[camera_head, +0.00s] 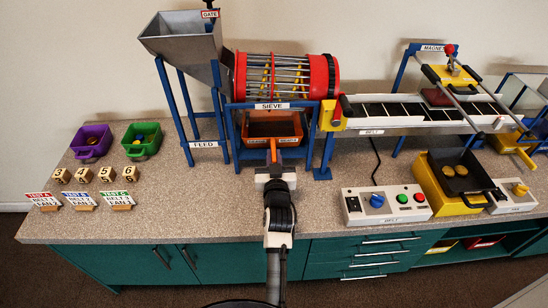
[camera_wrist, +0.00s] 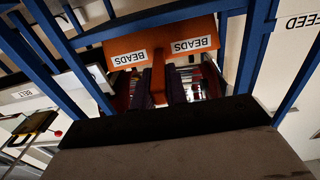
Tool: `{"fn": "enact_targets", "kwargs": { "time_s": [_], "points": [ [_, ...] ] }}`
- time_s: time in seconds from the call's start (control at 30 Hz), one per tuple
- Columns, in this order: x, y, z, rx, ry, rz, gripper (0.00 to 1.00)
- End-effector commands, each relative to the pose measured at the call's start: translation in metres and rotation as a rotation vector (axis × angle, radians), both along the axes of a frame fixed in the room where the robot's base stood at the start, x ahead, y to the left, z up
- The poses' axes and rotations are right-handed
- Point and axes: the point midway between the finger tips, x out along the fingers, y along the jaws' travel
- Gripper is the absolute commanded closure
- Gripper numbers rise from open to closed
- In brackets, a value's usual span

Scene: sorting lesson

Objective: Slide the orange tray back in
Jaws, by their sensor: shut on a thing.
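The orange tray (camera_head: 287,139) sits under the sieve, inside the blue frame, with its front and handle toward me. In the wrist view its orange front (camera_wrist: 197,30) carries two "BEADS" labels. My gripper (camera_head: 274,168) is at the front of the tray and shut on its orange handle. The fingers (camera_wrist: 159,88) stand on either side of the handle in the wrist view. The tray's inside looks dark, and its back part is hidden under the sieve.
Blue posts (camera_head: 233,140) stand close on both sides of the tray. The red sieve drum (camera_head: 290,76) is above it. The belt control box (camera_head: 385,204) is to the right; the purple bin (camera_head: 92,142) and green bin (camera_head: 142,140) are to the left. The counter beside my arm is clear.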

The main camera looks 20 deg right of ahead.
Motion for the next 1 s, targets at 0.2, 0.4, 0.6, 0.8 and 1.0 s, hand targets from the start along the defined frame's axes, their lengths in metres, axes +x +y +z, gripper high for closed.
{"fn": "enact_targets", "kwargs": {
  "time_s": [0.2,0.4,0.6,0.8,1.0],
  "points": [
    [0.0001,0.0,0.0006,0.0,-0.001,0.0,1.0],
    [0.0001,-0.0001,0.0004,0.0,-0.001,0.0,0.61],
    [0.0,-0.0001,0.0002,0.0,0.0,0.0,0.6],
    [0.0002,-0.0001,-0.0004,0.0,0.001,0.0,0.6],
    [0.0015,0.0005,-0.0005,0.0,0.001,0.0,0.6]
  ]
}}
